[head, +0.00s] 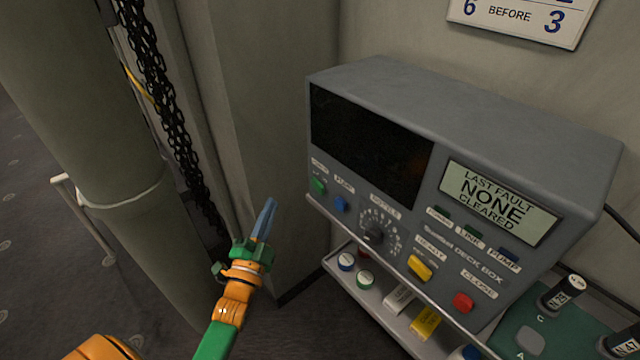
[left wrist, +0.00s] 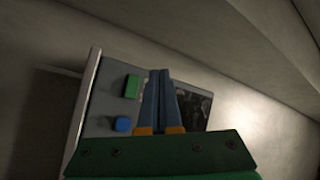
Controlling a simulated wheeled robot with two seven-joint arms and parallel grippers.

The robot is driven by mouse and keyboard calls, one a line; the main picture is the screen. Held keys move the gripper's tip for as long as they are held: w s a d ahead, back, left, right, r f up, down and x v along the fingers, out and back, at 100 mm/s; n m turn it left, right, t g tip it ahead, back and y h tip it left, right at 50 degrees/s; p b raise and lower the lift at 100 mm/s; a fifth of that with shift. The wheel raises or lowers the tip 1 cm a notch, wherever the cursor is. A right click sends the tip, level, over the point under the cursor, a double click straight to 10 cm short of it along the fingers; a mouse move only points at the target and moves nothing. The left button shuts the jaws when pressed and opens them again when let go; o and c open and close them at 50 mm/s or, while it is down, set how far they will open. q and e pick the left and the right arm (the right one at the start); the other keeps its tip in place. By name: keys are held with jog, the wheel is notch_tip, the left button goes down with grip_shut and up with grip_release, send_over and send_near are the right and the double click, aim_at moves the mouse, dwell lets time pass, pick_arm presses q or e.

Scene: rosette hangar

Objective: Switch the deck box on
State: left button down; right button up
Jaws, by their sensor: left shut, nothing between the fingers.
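The deck box (head: 480,130) is a grey console on the wall in the head view. Its large screen (head: 368,142) is dark. A smaller display (head: 497,202) reads "LAST FAULT NONE CLEARED". A green button (head: 318,186) and a blue button (head: 340,203) sit at its left end; the wrist view also shows the green button (left wrist: 132,87) and the blue one (left wrist: 123,124). A dial (head: 374,233), a yellow button (head: 420,268) and a red button (head: 463,302) lie further right. My left gripper (head: 268,204) is shut and empty, left of the box and apart from it in the head view. My right gripper is not seen.
A shelf (head: 340,262) under the box holds round caps (head: 346,261) and small white and yellow blocks (head: 426,322). A green panel with black knobs (head: 560,294) is at lower right. A thick pillar (head: 100,150) and a black chain (head: 165,100) stand left.

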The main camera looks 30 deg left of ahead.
aim_at(313, 180)
pick_arm(q)
jog(key=w+d+b, duration=0.1)
jog(key=w, duration=0.1)
jog(key=w+d+b, duration=0.1)
jog(key=w+d, duration=0.1)
jog(key=w, duration=0.1)
jog(key=w+d+b, duration=0.1)
jog(key=w, duration=0.1)
jog(key=shift+w+d+f, duration=0.1)
jog(key=shift+w+d, duration=0.2)
jog(key=shift+w, duration=0.05)
jog(key=shift+w, duration=0.1)
dwell(1.8)
jog(key=shift+w+d, duration=0.2)
jog(key=shift+r+b, duration=0.3)
dwell(0.8)
jog(key=shift+r, duration=0.15)
dwell(0.3)
